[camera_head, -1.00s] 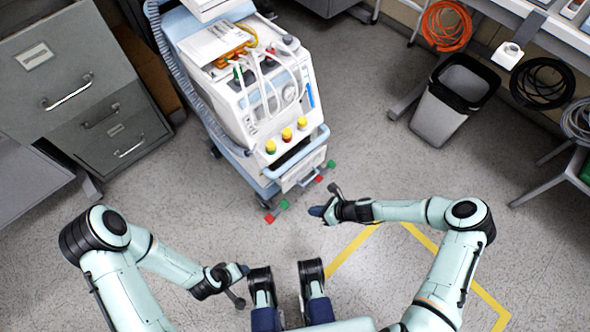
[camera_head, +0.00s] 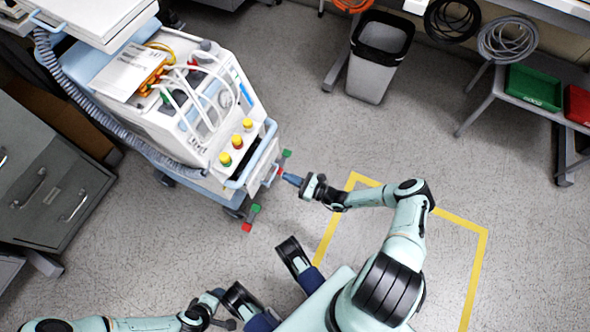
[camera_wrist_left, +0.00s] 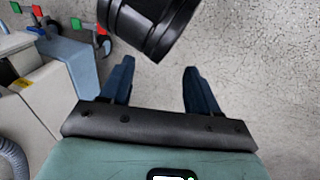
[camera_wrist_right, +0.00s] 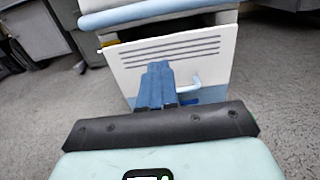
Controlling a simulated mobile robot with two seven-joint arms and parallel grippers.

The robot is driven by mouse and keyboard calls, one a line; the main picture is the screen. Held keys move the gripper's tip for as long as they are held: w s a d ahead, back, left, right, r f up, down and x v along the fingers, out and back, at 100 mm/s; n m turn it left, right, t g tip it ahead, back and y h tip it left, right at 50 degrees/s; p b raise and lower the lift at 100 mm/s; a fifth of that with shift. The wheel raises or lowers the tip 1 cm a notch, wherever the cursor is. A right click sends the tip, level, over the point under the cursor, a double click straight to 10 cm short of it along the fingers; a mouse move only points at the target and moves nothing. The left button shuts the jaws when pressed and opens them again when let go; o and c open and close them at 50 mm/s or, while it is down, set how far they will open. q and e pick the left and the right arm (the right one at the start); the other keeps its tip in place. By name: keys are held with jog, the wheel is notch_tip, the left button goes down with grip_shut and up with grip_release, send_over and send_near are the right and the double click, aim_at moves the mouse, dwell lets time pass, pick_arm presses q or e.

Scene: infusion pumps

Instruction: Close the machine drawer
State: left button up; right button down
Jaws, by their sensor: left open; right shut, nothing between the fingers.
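The white machine (camera_head: 185,110) stands on a wheeled cart at upper left of the head view. A dark gap shows above that front, below the blue ledge. My right gripper (camera_head: 291,180) is shut and empty, its fingertips (camera_wrist_right: 157,70) right at the drawer front, left of the handle. I cannot tell whether they touch. My left gripper (camera_head: 220,294) is open and empty, low in the head view; its spread fingers show in the left wrist view (camera_wrist_left: 160,75).
Red and green cart feet (camera_head: 251,218) stick out near the floor. A grey cabinet (camera_head: 50,190) stands at left. A black-rimmed bin (camera_head: 375,75) and a side table with a green tray (camera_head: 533,87) are at upper right. The floor at right is clear.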

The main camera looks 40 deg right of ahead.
aim_at(262, 166)
jog(key=b+x, duration=0.1)
jog(key=x, duration=0.6)
jog(key=shift+w+a+f, duration=0.1)
jog(key=shift+w+a, duration=0.05)
jog(key=shift+w, duration=0.05)
pick_arm(q)
jog(key=shift+t+y, duration=0.3)
jog(key=shift+t, duration=0.2)
jog(key=w, duration=0.1)
jog(key=w+a+f, duration=0.1)
jog(key=w+f, duration=0.1)
jog(key=shift+a+b, duration=0.3)
pick_arm(e)
jog(key=shift+w+a, duration=0.1)
jog(key=shift+w, duration=0.3)
jog(key=b+x, duration=0.1)
jog(key=x, duration=0.3)
jog(key=shift+w+a, duration=0.25)
jog(key=shift+w, duration=0.05)
jog(key=x, duration=0.3)
jog(key=shift+b, duration=0.35)
jog(key=shift+w, duration=0.25)
pick_arm(q)
jog(key=f, duration=0.1)
jog(key=s+f, duration=0.1)
jog(key=shift+a+f, duration=0.3)
jog(key=shift+a, duration=0.1)
pick_arm(e)
jog(key=shift+w+r, duration=0.1)
jog(key=shift+r, duration=0.2)
